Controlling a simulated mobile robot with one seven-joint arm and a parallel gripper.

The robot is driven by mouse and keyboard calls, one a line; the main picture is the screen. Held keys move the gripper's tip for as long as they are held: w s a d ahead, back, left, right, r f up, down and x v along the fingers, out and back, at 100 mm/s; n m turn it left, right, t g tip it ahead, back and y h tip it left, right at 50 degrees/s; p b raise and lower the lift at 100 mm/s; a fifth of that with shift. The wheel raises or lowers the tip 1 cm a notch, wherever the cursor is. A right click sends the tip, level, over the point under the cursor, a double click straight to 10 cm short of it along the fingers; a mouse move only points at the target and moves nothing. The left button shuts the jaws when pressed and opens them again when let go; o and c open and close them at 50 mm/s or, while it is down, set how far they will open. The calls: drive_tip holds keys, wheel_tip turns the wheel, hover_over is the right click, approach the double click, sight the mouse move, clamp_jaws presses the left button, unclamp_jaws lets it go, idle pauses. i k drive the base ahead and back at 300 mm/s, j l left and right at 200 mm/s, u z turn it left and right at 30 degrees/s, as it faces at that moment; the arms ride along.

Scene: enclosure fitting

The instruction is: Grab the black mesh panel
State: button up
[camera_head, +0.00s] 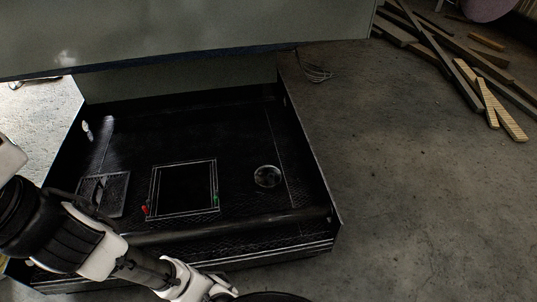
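A small dark panel with a mesh-like surface and a pale edge (115,195) is at the left inside a black open enclosure (235,120). It looks like the black mesh panel; whether it lies flat or leans is unclear. Right of it is a square black opening or plate with a pale outline (184,187), with a red mark at its lower left and a green one at its lower right. My gripper (222,291) is at the bottom edge, in front of the enclosure and apart from the panel. Its fingers are too small and cut off to read.
A round fitting (267,176) sits right of the square. A dark bar (240,224) crosses the enclosure's front. A large grey lid or panel (200,30) overhangs the back. Planks (465,75) lie at the upper right. The concrete floor (420,200) is clear at right.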

sight(101, 191)
drive_tip(key=u, duration=1.35)
drive_tip(key=i+j+z, duration=0.3)
drive_tip(key=j, duration=0.35)
drive_tip(key=i+j+z, duration=0.15)
drive_tip(key=j, duration=0.2)
drive_tip(key=i+j+z, duration=0.15)
drive_tip(key=j, duration=0.2)
drive_tip(key=i+j+z, duration=0.15)
drive_tip(key=j, duration=0.2)
drive_tip(key=j+z, duration=0.15)
drive_tip(key=j, duration=0.25)
drive_tip(key=i+l+z, duration=0.1)
drive_tip(key=i, duration=0.45)
